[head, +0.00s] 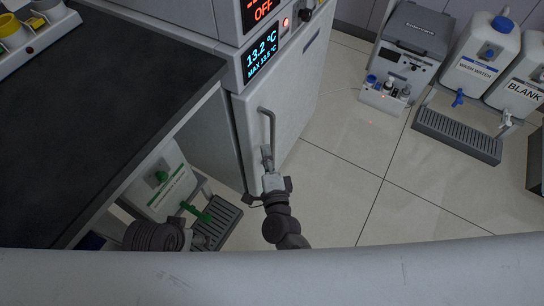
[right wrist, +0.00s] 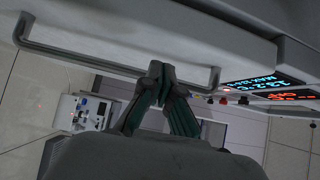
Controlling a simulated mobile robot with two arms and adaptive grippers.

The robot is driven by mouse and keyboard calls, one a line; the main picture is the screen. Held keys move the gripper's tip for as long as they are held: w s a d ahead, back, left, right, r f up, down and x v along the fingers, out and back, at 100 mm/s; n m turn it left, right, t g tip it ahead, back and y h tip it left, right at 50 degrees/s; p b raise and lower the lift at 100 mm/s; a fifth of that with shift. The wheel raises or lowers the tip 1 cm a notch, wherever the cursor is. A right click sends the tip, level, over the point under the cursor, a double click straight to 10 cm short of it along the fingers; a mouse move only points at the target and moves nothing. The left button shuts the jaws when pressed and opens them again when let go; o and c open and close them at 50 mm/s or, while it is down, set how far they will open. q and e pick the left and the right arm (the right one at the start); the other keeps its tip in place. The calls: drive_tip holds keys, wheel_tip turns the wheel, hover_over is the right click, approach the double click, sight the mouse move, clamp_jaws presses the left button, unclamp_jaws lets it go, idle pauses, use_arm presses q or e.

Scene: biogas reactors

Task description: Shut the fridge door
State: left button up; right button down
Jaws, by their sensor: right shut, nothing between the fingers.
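The fridge door (head: 285,105) is the white front panel below the blue 13.2 °C display. It looks flush or nearly flush with its cabinet; a small gap cannot be ruled out. Its grey bar handle (head: 271,128) runs along the left side and also shows in the right wrist view (right wrist: 90,62). My right gripper (head: 267,154) is shut and empty, at the handle's lower end. In the right wrist view its fingertips (right wrist: 157,70) overlap the bar; contact is unclear. A dark ribbed link of my left arm shows at the lower left, its fingers not clear.
A dark-topped bench (head: 90,110) stands left of the fridge, with a green-tapped container (head: 160,185) and drip tray (head: 215,228) below. A grey device (head: 405,55), a wash water container (head: 480,60) and a BLANK container (head: 520,85) stand at the right. The tiled floor (head: 345,190) between is clear.

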idle(0.4)
drive_tip(key=s+d, duration=0.1)
drive_tip(key=s, duration=1.1)
drive_tip(key=shift+d, duration=0.35)
